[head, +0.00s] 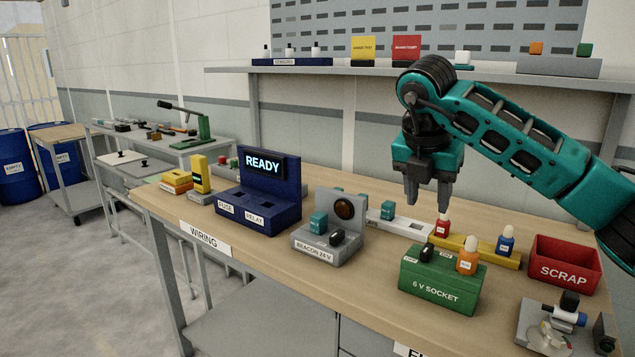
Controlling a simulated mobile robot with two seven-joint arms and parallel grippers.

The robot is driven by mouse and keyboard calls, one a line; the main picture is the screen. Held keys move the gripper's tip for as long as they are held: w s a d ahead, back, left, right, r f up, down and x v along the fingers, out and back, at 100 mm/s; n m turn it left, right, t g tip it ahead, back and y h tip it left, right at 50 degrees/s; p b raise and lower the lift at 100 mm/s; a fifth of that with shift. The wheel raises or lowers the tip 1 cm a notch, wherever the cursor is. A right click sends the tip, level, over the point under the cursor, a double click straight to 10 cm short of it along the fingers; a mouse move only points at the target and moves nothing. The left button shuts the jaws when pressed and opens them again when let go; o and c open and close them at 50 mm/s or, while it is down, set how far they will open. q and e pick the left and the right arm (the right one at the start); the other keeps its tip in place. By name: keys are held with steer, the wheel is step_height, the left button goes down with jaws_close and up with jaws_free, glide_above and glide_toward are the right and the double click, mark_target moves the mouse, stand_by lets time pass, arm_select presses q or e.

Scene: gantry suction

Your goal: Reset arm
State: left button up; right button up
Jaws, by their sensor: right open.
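My right gripper (428,200) is in the head view, at the end of the teal right arm (525,135) that comes in from the right. It points down above the bench (270,262), with its two fingers apart and nothing between them. It hangs behind and above the green 6 V socket block (438,285) in the picture, close to a small red-based bulb (442,226). I cannot tell the exact gap to that bulb. My left gripper does not show.
A blue stand with a READY display (263,167) and a grey beacon block (328,244) stand left of the gripper. A red scrap bin (564,264), a yellow rack (478,251) and a grey fixture (550,328) are at right. A shelf (330,71) runs behind.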

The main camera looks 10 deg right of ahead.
steer(key=s+a+f+n+g+y, duration=0.1)
steer(key=s+a+f+n+y, duration=0.2)
steer(key=a+f, duration=0.45)
steer(key=s+a+f+n+g+y, duration=0.1)
steer(key=a+f+n+y, duration=0.2)
steer(key=a+f+y, duration=0.5)
steer(key=s+a+r+m+y, duration=0.1)
steer(key=s+a+r+y, duration=0.15)
steer(key=a+y, duration=0.45)
steer(key=s+a+r+m+y, duration=0.15)
steer(key=s+a+y, duration=0.25)
steer(key=a, duration=0.5)
steer(key=w+d+f+m+t+h, duration=0.2)
steer(key=d+f+m+t+h, duration=0.75)
steer(key=m+t, duration=0.9)
steer(key=s+d+f+m+g+h, duration=0.3)
steer(key=s+d+f+m+g, duration=0.1)
steer(key=s+f, duration=0.3)
steer(key=s+d+f+m+g+h, duration=0.4)
steer(key=s+f, duration=0.3)
steer(key=f, duration=0.5)
steer(key=shift+d+m+p, duration=0.3)
steer(key=shift+d+p, duration=0.05)
steer(key=shift+d, duration=0.3)
